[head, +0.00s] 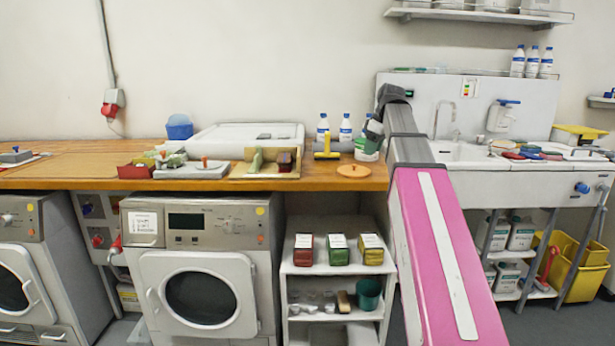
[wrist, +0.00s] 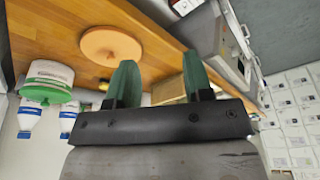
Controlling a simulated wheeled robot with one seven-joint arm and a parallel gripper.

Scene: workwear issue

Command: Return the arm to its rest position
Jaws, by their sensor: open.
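My arm reaches from the lower right of the head view up to the back of the wooden counter (head: 330,183) and bends down at its dark wrist. My gripper (head: 374,128) is partly hidden there, above a white tub with a green lid (head: 366,152). In the wrist view my gripper (wrist: 161,80) shows two green fingers, apart, with nothing held between them. The wrist picture is upside down; the tub (wrist: 50,80) is off to its left, and a round orange-brown disc (wrist: 112,43) lies on the counter beyond the fingers.
White bottles (head: 345,128) stand behind the tub. A wooden tray (head: 262,172) with items and a grey board (head: 192,170) lie further left. A sink (head: 458,153) is right of my arm. Washing machines (head: 205,265) and a shelf unit (head: 335,268) are below the counter.

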